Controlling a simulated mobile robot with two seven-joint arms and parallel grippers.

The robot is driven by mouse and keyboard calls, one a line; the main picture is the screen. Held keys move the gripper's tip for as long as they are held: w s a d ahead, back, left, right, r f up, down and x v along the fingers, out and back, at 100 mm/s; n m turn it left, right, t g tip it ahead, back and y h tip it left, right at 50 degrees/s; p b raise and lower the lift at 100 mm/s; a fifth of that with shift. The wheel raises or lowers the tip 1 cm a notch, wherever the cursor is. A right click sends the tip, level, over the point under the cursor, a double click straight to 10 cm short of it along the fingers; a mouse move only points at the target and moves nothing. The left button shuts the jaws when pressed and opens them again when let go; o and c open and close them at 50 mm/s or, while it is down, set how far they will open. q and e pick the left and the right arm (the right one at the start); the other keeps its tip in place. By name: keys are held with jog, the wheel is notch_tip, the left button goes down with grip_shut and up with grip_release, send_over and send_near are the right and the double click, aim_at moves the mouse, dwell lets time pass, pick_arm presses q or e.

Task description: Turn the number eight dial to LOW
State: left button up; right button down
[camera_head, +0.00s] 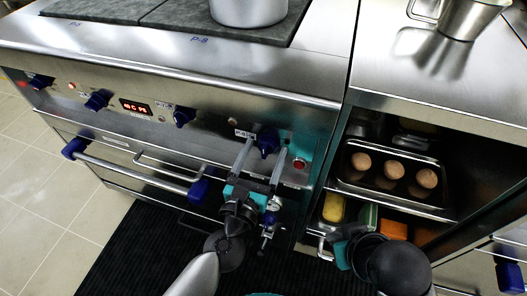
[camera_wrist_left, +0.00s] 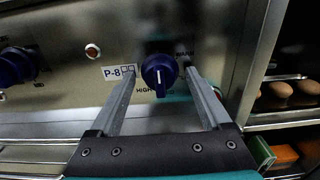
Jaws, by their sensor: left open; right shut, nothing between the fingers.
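The number eight dial is a dark blue knob (camera_head: 268,142) at the right end of the stove's front panel, beside a P-8 label. In the left wrist view the knob (camera_wrist_left: 159,72) sits between my open fingers, HIGH printed at its lower left and WARM at its upper right. LOW is not readable. A pale mark shows on the knob's face; its exact setting is unclear. My left gripper (camera_head: 261,155) is open with one finger on each side of the knob; contact is not clear. My right gripper (camera_head: 338,246) is shut and empty, low by the shelf unit.
A red-lit button (camera_head: 300,164) is right of the dial. Another blue knob (camera_head: 183,117) is further left. The oven handle (camera_head: 135,172) runs below. A tray (camera_head: 438,207) with three brown eggs (camera_head: 393,169) sits in the right shelf. A pot (camera_head: 248,8) stands on the stove.

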pick_arm(q)
grip_shut()
dwell(0.7)
